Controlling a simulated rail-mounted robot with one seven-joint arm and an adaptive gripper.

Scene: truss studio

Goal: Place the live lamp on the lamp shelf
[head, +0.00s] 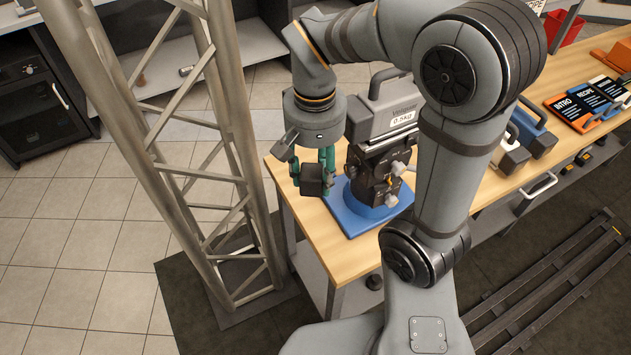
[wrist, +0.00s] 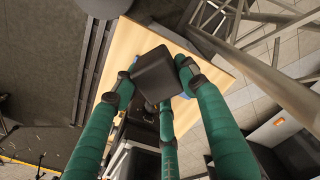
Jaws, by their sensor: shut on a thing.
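My gripper (head: 312,168) has green fingers and is shut on a small black block (head: 312,182), which may be the live lamp; no lettering shows on it. The block hangs near the table's left end, left of the black device on the blue base, apparently above the tabletop. In the wrist view my gripper (wrist: 160,72) has the black block (wrist: 158,76) between its green fingertips, tilted in the picture, with the wooden tabletop beyond. I cannot make out a thing that is clearly the lamp shelf.
A metal truss (head: 195,150) rises at left. INTRO and RECIPE cards (head: 578,108) lie on the wooden table (head: 318,228) at right.

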